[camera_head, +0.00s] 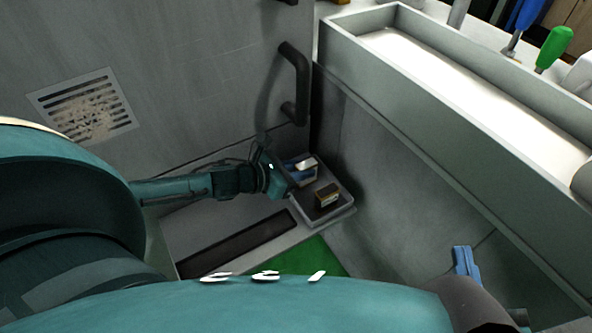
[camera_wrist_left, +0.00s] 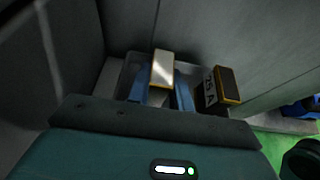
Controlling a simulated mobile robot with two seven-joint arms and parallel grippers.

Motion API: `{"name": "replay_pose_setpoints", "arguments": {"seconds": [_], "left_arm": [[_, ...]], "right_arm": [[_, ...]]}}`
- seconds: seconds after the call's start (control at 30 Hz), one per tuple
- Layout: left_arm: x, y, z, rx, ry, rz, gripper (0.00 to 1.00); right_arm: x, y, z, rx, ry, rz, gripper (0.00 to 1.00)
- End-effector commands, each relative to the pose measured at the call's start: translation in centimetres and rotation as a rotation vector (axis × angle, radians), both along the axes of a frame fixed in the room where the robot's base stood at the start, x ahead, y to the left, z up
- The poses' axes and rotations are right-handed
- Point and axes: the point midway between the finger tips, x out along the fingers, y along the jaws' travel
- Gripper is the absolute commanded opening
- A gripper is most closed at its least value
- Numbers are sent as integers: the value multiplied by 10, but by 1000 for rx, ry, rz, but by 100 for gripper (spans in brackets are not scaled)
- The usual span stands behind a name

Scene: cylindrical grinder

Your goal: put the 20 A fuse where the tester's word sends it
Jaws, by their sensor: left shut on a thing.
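My left gripper (camera_head: 301,171) reaches in from the left and is shut on a fuse (camera_head: 309,164) with a pale top. In the left wrist view the held fuse (camera_wrist_left: 162,68) sits between the blue fingers, over the tray; I cannot read its rating or tell whether it touches the tray. A second fuse (camera_head: 327,195), dark with tan edges, stands in the tray beside it. Its label in the left wrist view (camera_wrist_left: 222,88) ends in "5 A". My right gripper (camera_head: 465,265) shows its blue fingers at lower right; its opening is unclear. I cannot pick out a tester.
The small grey tray (camera_head: 340,215) is tucked in a corner below the grey panel with a black handle (camera_head: 296,84). A long grey trough (camera_head: 450,105) rises to the right. A green surface (camera_head: 310,260) lies in front. Green-handled (camera_head: 554,47) and blue-handled tools stand at upper right.

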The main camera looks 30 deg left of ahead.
Motion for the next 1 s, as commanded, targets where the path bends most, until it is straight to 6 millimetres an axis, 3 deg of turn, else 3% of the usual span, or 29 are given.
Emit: {"name": "replay_pose_setpoints", "arguments": {"seconds": [0.43,0.47,0.7,1.0], "left_arm": [[-1,-3,-4,2,-3,-3,0],[-1,-3,-5,2,-2,-3,22],[-1,-3,-4,1,-2,-3,42],[-1,-3,-1,1,-2,-3,43]], "right_arm": [[1,0,1,16,1,2,0],[1,0,1,17,1,3,0],[1,0,2,16,1,2,0],[1,0,4,15,1,2,0]]}}
